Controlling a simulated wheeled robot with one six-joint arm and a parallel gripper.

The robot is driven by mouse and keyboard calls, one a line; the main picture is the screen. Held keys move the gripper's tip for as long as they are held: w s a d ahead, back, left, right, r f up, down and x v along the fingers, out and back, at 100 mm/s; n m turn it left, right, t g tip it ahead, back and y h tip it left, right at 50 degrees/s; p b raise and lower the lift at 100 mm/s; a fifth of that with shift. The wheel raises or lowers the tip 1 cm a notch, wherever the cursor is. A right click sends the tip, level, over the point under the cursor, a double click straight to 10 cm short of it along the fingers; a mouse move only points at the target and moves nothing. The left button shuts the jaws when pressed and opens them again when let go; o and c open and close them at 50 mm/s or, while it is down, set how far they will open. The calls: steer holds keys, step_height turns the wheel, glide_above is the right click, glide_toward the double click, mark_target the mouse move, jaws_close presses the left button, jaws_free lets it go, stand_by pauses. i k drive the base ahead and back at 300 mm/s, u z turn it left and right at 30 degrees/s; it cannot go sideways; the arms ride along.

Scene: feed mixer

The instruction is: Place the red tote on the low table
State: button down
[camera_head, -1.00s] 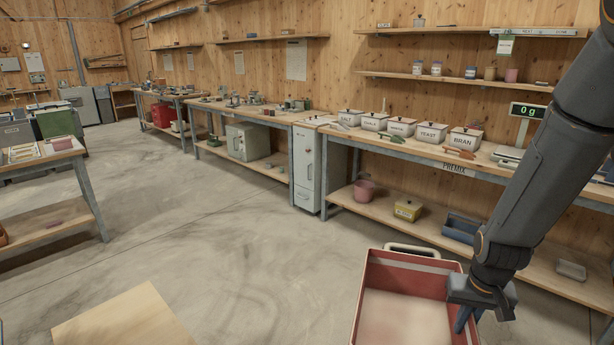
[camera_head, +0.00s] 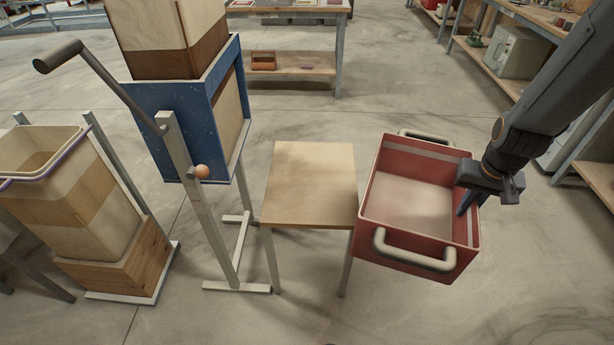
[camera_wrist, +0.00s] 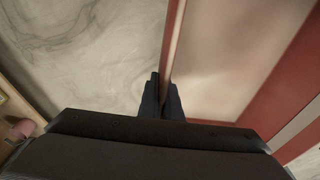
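The red tote (camera_head: 400,249) is an open box with pale handles at its near and far ends and a pale inside. The low table (camera_head: 312,185) has a small pale wooden top on grey legs. It stands just left of the tote; its top is bare. The tote appears held above the floor, its left side close to the table's right edge. I cannot tell whether they touch.
A blue-framed mixer (camera_head: 190,120) with a crank handle stands left of the table. A wooden bin (camera_head: 70,200) with a purple rim is farther left. A workbench (camera_head: 290,10) stands behind; shelving is at the right. Open concrete floor lies between.

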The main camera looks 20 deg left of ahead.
mark_target(311, 178)
steer(key=u, duration=0.6)
steer(key=i, duration=1)
steer(key=u, duration=0.35)
